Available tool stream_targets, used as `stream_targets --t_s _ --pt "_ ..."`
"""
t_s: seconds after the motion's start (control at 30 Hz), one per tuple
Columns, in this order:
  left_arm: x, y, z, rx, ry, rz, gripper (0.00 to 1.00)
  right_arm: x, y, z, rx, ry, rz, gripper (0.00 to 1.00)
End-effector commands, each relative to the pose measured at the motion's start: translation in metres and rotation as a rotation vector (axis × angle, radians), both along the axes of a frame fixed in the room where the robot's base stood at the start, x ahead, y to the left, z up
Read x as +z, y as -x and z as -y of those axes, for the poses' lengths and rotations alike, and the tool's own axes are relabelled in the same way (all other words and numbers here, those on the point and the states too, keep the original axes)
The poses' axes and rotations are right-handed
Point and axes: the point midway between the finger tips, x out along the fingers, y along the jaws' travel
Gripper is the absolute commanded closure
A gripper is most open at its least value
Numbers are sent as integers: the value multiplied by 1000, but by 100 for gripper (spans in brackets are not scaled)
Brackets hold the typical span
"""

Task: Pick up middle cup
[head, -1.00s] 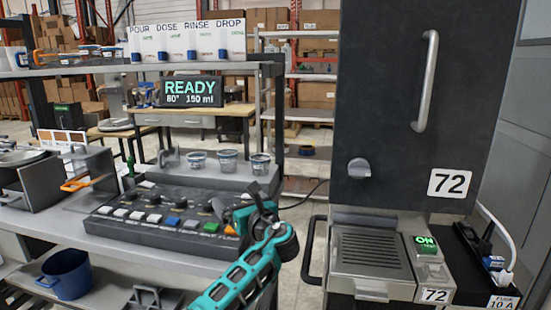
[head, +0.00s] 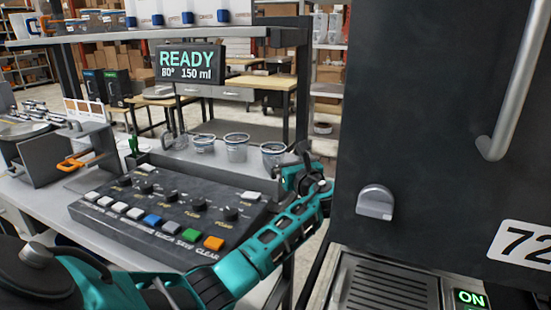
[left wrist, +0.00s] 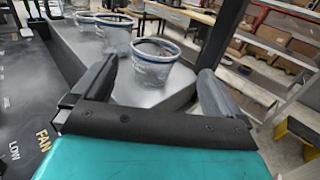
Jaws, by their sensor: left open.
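Three clear cups with dark blue rims stand upright in a row on a grey ledge behind the control panel. The middle cup (head: 236,147) stands between the left cup (head: 203,143) and the right cup (head: 272,155). My left gripper (head: 303,158) is open and empty, just right of the right cup in the head view. In the left wrist view, the right cup (left wrist: 154,66) shows between the open fingers of my left gripper (left wrist: 158,67), beyond them. The middle cup (left wrist: 114,34) is farther off, beyond the left finger. My right gripper is not in view.
The control panel (head: 160,212) with buttons and knobs lies in front of the cups, under my left arm. A READY display (head: 190,65) stands behind them. A dark cabinet (head: 425,130) with a handle rises close on the right. A shelf post is behind the gripper.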

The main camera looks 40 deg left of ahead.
Motion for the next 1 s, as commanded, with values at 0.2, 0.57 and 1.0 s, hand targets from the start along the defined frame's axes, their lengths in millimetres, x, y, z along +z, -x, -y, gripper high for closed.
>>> stream_targets --t_s 0.2,0.57,1.0 --pt "0 -13 -27 2 0 1 0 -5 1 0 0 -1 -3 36" --pt "-3 -26 -67 3 0 1 0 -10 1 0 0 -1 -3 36" --pt "-2 -33 -80 0 0 1 1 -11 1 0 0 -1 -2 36"
